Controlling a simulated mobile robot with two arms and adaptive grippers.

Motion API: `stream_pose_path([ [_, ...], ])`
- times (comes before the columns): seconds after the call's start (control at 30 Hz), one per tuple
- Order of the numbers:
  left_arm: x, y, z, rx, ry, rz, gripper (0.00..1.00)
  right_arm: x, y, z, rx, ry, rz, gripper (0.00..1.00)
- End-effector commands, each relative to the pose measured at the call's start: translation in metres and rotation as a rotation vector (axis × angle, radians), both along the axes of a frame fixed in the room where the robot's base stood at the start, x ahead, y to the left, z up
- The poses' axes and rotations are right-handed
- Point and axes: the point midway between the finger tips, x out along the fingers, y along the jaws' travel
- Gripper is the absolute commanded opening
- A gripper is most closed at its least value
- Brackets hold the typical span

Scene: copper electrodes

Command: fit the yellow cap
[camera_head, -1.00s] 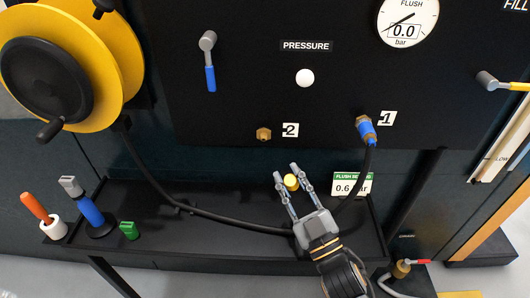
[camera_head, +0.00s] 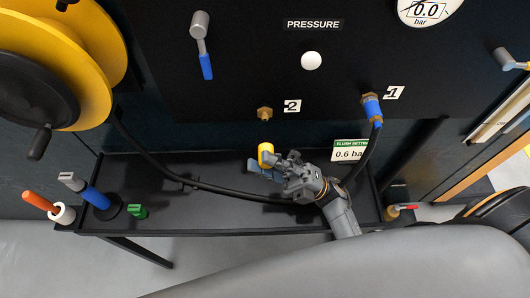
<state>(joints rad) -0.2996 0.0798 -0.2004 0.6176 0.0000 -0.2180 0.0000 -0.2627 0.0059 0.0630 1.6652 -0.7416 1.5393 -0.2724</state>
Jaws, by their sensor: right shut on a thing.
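The yellow cap (camera_head: 265,154) is held at the fingertips of my right gripper (camera_head: 268,164), in front of the panel. The gripper points left and is shut on the cap. Brass port 2 (camera_head: 264,114) is bare on the black panel, a little above the cap and apart from it. Port 1 (camera_head: 371,108) to the right carries a blue coupling with a black hose (camera_head: 364,155). My left gripper is not in view.
A black shelf (camera_head: 225,212) runs below the panel. A blue-handled tool (camera_head: 95,198), an orange-handled tool (camera_head: 42,202) and a green block (camera_head: 138,211) stand at its left. A yellow hose reel (camera_head: 96,40) is upper left. The hose sags across the shelf.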

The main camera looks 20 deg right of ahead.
Motion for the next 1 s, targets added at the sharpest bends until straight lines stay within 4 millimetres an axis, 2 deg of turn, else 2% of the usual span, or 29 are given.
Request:
stream_pose_path([
  [0.3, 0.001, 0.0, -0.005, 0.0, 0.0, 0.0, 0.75, -0.001, -0.001, -0.003, 0.001, 0.002, 0.002, 0.0],
  [0.8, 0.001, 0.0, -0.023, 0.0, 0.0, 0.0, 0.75, 0.042, -0.013, -0.003, 0.001, 0.0, 0.001, 0.0],
  [1.0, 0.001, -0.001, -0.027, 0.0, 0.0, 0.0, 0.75, 0.052, -0.016, -0.002, 0.003, 0.001, 0.0, 0.0],
])
